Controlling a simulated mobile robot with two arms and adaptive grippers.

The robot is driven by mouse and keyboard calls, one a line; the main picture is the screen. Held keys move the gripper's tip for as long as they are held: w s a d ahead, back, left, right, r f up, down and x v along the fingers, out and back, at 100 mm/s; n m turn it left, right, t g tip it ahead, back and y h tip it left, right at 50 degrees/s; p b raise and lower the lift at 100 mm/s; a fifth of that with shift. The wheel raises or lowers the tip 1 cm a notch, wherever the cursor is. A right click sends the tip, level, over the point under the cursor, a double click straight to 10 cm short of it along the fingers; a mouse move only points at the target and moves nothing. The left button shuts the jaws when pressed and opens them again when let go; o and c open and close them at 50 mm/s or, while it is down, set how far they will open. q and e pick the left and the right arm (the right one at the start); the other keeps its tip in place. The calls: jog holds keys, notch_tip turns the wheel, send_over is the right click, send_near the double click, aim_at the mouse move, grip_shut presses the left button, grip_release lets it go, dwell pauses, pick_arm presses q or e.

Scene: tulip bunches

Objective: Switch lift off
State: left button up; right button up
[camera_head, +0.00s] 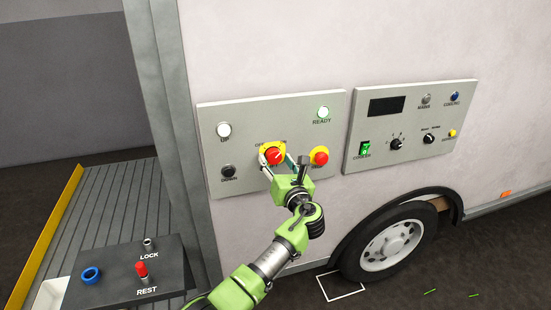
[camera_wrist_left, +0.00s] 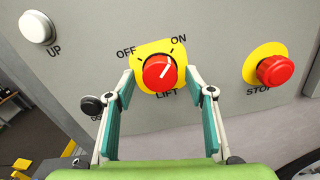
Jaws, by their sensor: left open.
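The red lift knob (camera_head: 274,155) sits on a yellow plate on the left grey panel (camera_head: 240,111). In the left wrist view the knob (camera_wrist_left: 160,72) has a white mark pointing up and right, toward ON. OFF is printed at its upper left and LIFT below it. My left gripper (camera_wrist_left: 160,84) is open, with one finger on each side of the knob's lower part. Contact with the knob cannot be told. In the head view the gripper (camera_head: 277,163) partly covers the knob plate. My right gripper is not in view.
The red STOP button (camera_wrist_left: 276,70) is right of the knob. The UP button (camera_head: 224,129), DOWN button (camera_head: 228,172) and lit READY lamp (camera_head: 323,113) share the panel. A second panel (camera_head: 410,102) is to the right, above a wheel (camera_head: 391,245). A dark LOCK/REST box (camera_head: 115,273) stands lower left.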

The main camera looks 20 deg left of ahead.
pick_arm(q)
jog(key=shift+w+a, duration=0.3)
jog(key=shift+w, duration=0.1)
jog(key=c, duration=1.1)
